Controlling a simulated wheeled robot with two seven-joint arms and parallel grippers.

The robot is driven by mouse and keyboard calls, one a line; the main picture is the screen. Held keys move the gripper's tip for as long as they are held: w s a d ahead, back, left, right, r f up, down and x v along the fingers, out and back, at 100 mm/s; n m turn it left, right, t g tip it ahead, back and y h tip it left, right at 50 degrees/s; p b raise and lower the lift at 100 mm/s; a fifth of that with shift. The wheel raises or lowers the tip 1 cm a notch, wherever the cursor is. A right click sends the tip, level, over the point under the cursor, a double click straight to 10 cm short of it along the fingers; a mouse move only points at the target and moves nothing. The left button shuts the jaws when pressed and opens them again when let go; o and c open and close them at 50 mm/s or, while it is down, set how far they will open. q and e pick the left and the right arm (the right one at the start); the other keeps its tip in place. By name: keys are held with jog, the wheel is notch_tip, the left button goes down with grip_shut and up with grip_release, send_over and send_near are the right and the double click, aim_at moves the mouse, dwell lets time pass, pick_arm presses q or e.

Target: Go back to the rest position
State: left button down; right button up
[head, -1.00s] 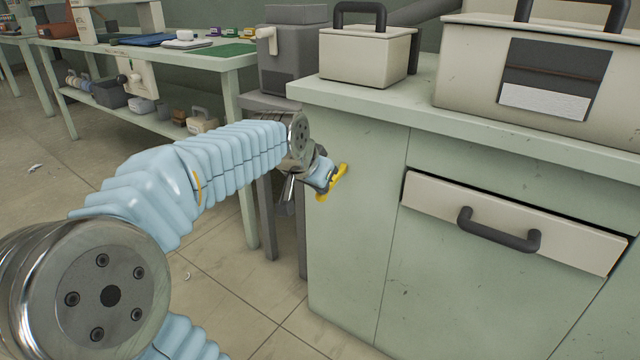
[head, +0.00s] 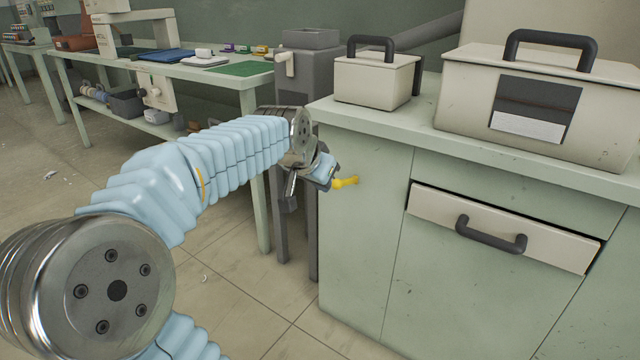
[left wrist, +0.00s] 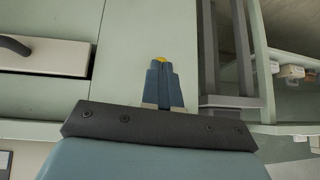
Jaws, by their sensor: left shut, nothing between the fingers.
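My left gripper (head: 345,182) is in the middle of the head view, in front of the left end of the pale green cabinet (head: 362,235). Its yellow fingertips are together with nothing between them. In the left wrist view the gripper (left wrist: 162,62) also shows shut, its yellow tip over the cabinet front. I cannot tell the exact gap to the cabinet. My right gripper is in neither view.
The cabinet drawer (head: 560,244) stands slightly open, with a dark handle. Two lidded boxes, a small one (head: 372,82) and a large one (head: 465,85), stand on the cabinet top. A table with a green mat (head: 240,69) is at the back left. Floor shows at left.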

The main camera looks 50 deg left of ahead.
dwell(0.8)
pick_arm(q)
jog(key=w+d+f+m+h+p, duration=0.1)
jog(key=w+d+f+h, duration=0.1)
jog(key=w+d+f, duration=0.4)
jog(key=w+d+f+h+p, duration=0.1)
jog(key=w+d+f+p, duration=0.15)
jog(key=w+f, duration=0.4)
jog(key=d+f+m+g+h, duration=0.1)
jog(key=d+f+g+h, duration=0.1)
jog(key=d+f, duration=1)
jog(key=s+d+f+g+h+p, duration=0.2)
jog(key=s+d+f+g+p, duration=0.2)
jog(key=s+d+f, duration=1.1)
jog(key=d+f, duration=0.2)
jog(key=d, duration=0.2)
jog(key=shift+s+d+f+h, duration=0.35)
jog(key=shift+s+d+h, duration=0.05)
